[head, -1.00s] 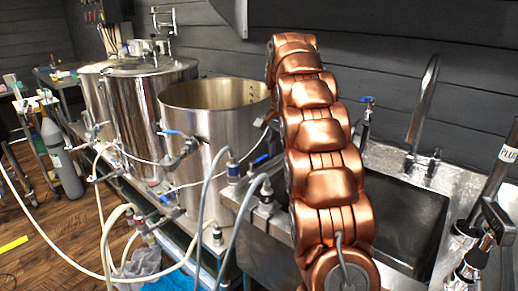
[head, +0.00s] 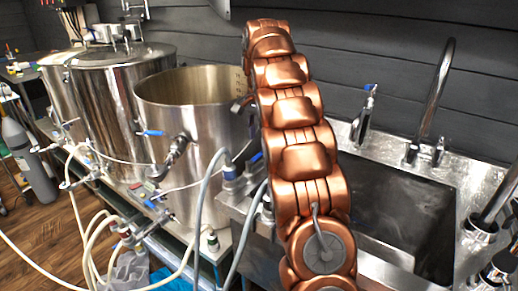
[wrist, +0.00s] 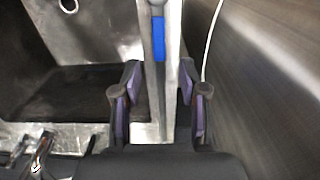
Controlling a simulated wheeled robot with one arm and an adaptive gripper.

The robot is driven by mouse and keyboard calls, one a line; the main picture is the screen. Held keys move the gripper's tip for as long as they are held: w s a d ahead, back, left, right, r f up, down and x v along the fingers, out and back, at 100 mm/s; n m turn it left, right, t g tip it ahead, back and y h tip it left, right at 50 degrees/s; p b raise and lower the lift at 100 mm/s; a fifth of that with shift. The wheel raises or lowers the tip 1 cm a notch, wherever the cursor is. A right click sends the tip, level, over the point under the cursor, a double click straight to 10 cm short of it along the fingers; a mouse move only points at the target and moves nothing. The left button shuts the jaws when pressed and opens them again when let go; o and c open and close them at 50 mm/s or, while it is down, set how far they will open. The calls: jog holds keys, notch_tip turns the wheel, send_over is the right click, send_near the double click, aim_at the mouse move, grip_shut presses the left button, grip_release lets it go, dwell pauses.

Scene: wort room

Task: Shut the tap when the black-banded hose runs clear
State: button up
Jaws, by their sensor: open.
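In the wrist view my gripper (wrist: 160,82) is open and empty, its two dark fingers with purple pads apart. A blue tap lever (wrist: 158,38) lies ahead of the gap, between the sink and a steel wall. In the head view my arm hides most of the gripper. Blue-levered taps show on the front kettle (head: 153,133), at its lower right (head: 254,159) and behind the sink (head: 369,88). Grey hoses (head: 205,190) and cream hoses (head: 85,235) hang in front. I cannot make out a black band on any hose, or what runs in them.
A steel sink (head: 475,180) with a tall faucet (head: 436,95) is at the right. A steel kettle (head: 205,150) stands close left of my arm, with other vessels (head: 105,105) beyond. A grey gas cylinder (head: 28,160) stands at far left on the wooden floor (head: 60,225).

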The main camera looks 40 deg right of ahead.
aim_at(260, 154)
jog(key=shift+s+f, duration=0.1)
jog(key=shift+f, duration=2.65)
jog(key=shift+c, duration=0.4)
grip_shut()
